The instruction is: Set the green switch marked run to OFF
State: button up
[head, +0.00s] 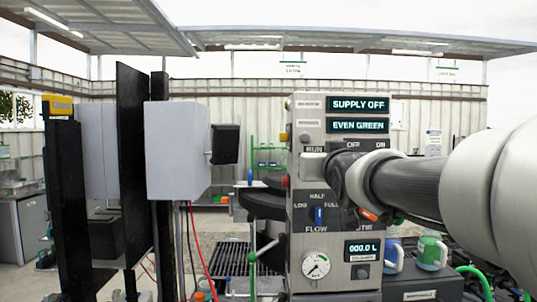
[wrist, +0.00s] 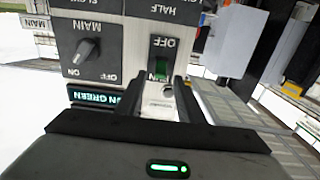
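The run switch is a green rocker in a dark plate (wrist: 161,68), and it shows upside down in the wrist view, with OFF printed at one end. Its other end is partly hidden by my fingers. My gripper (wrist: 166,84) points at the panel with its two dark fingers apart, their tips close to the switch. I cannot tell whether they touch it. In the head view the panel (head: 308,118) carries the RUN label, and my gripper and arm cover the switch there.
A MAIN knob (wrist: 87,50) sits beside the switch. Displays read SUPPLY OFF (head: 358,105) and EVEN GREEN (head: 358,126). A blue lever (head: 319,215) and a gauge (head: 315,265) are lower on the panel. A grey box (head: 178,150) stands to the left.

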jog(key=shift+w, duration=0.9)
jog(key=shift+c, duration=0.2)
